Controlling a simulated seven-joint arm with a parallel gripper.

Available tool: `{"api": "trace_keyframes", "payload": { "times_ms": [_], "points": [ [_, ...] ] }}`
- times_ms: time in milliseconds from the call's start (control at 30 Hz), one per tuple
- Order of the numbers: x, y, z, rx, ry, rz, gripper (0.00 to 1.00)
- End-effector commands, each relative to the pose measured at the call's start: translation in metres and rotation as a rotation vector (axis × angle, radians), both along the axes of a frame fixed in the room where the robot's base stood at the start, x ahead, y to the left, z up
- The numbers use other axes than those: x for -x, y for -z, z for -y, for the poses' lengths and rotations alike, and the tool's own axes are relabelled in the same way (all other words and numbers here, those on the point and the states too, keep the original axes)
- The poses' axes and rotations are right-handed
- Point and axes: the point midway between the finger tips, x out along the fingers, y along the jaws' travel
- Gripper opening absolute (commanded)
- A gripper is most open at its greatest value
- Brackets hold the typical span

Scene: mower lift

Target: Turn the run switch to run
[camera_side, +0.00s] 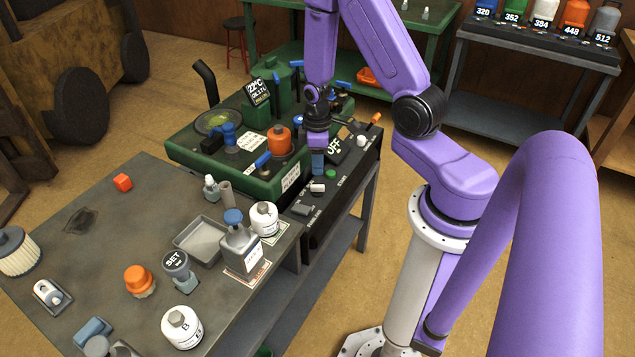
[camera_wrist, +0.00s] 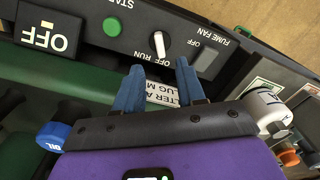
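The run switch is a small white knob (camera_wrist: 161,45) on the dark control panel, with OFF and RUN lettering beside it. I cannot tell for sure which word it points to. It also shows in the side view as a white knob (camera_side: 317,187). My gripper (camera_wrist: 159,66) has two blue fingers, apart and empty, with the knob just beyond the gap between their tips. In the side view my gripper (camera_side: 318,165) points down above the panel, behind the knob. A display (camera_wrist: 45,38) reads OFF.
A green START button (camera_wrist: 112,27) sits left of the knob in the wrist view, and a grey fume fan switch (camera_wrist: 206,60) sits right of it. A bench (camera_side: 110,230) with bottles and a tray (camera_side: 200,243) lies to the left.

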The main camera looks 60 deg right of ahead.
Motion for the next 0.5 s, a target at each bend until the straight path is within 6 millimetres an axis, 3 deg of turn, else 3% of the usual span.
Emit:
{"api": "trace_keyframes", "payload": {
  "times_ms": [500],
  "points": [
    [0.0, 0.061, 0.0, 0.0, 0.0, -0.001, 0.39]
  ]
}}
